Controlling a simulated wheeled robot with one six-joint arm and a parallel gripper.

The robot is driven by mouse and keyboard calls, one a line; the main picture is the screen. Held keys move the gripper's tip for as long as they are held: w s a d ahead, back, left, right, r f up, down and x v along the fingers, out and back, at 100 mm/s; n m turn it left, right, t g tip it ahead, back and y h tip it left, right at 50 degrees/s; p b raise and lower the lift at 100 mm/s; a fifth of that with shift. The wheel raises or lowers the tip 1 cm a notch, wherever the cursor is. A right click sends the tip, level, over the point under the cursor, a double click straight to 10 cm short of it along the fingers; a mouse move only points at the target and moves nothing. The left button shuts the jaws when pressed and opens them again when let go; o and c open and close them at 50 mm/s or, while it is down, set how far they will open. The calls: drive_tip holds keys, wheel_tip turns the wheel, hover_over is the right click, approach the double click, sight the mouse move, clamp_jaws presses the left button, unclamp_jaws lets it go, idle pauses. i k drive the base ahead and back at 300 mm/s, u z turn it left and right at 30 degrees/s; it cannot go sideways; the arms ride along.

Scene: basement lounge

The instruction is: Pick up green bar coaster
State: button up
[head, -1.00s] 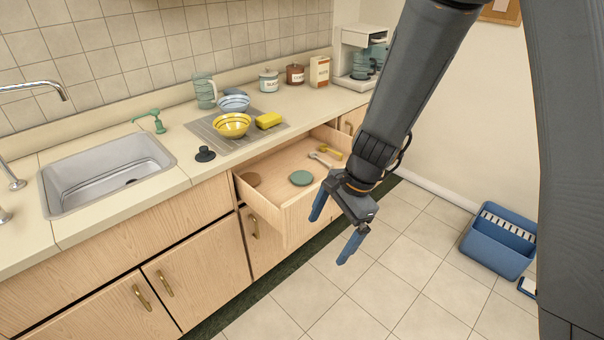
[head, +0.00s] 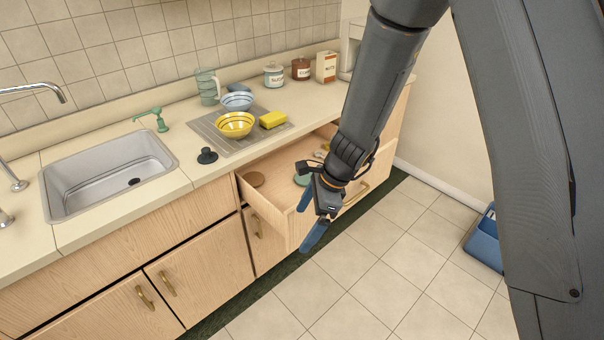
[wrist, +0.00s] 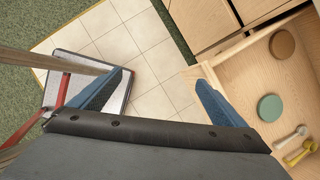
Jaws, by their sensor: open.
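The green coaster (head: 301,180) lies flat in the open drawer (head: 262,208), partly hidden behind my gripper in the head view. In the wrist view the green coaster (wrist: 270,108) is fully visible as a round disc at the right, on the drawer floor. My gripper (head: 309,221) is open and empty, with its blue fingers apart, above and just in front of the drawer. In the wrist view my gripper (wrist: 162,80) has floor tiles between its fingers, and the coaster lies to the right of its right finger.
A brown round coaster (wrist: 282,44) and two small utensils (wrist: 291,137) share the drawer. The counter above holds a yellow bowl (head: 236,124), a yellow sponge (head: 273,119) and a black stopper (head: 207,155). A blue bin (head: 485,241) stands on the floor at the right.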

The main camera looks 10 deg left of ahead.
sight(303, 180)
drive_tip(key=z, duration=0.05)
drive_tip(key=i, duration=1.3)
